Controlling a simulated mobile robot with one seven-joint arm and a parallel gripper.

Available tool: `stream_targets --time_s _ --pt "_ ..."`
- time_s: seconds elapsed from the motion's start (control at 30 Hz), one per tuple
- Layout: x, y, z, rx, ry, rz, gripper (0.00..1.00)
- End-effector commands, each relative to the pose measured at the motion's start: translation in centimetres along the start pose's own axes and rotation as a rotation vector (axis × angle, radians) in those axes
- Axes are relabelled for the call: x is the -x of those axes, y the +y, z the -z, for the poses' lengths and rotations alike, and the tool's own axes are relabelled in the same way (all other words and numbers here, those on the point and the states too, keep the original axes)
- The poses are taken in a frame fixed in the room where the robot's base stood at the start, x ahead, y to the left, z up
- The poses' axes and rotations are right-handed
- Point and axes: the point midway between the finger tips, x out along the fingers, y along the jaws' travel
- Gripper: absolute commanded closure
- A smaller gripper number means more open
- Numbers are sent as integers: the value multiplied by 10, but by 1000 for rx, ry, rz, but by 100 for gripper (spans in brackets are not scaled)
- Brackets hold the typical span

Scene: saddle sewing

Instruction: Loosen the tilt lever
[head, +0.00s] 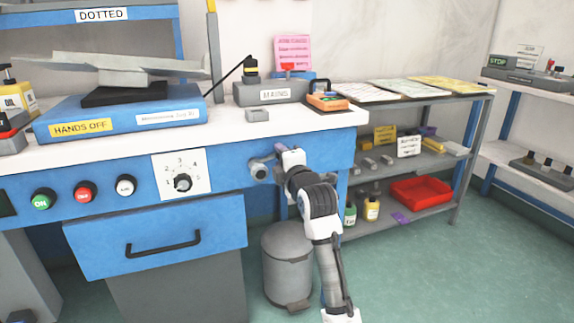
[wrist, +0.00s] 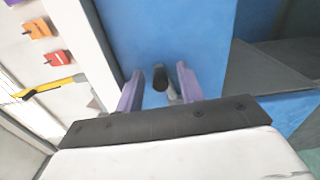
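The tilt lever seems to be the grey fitting (head: 259,170) with a short bar on the blue front of the workbench, right of the numbered dial. In the wrist view, a short lever with a dark rounded end (wrist: 160,78) stands out from the blue panel. My gripper (wrist: 158,73) has its two purple fingers apart, one on each side of this lever, with gaps showing between. In the head view my gripper (head: 284,151) is at the bench front, just right of the fitting. It partly hides that area, and contact with the lever cannot be told.
The blue workbench front carries a dial (head: 182,183), several buttons and a drawer (head: 155,240). A grey bin (head: 288,262) stands on the floor below my arm. A shelf with a red tray (head: 421,190) is to the right. Open green floor lies at the lower right.

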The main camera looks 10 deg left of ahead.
Motion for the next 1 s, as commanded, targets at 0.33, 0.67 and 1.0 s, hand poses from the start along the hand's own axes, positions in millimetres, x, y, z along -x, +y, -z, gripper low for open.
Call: stream_targets --time_s 0.33,0.67,1.0 --pt "65 0 -1 -1 -3 -2 62" --pt "124 0 -1 -1 -2 -1 62" --pt "135 0 0 0 0 0 62"
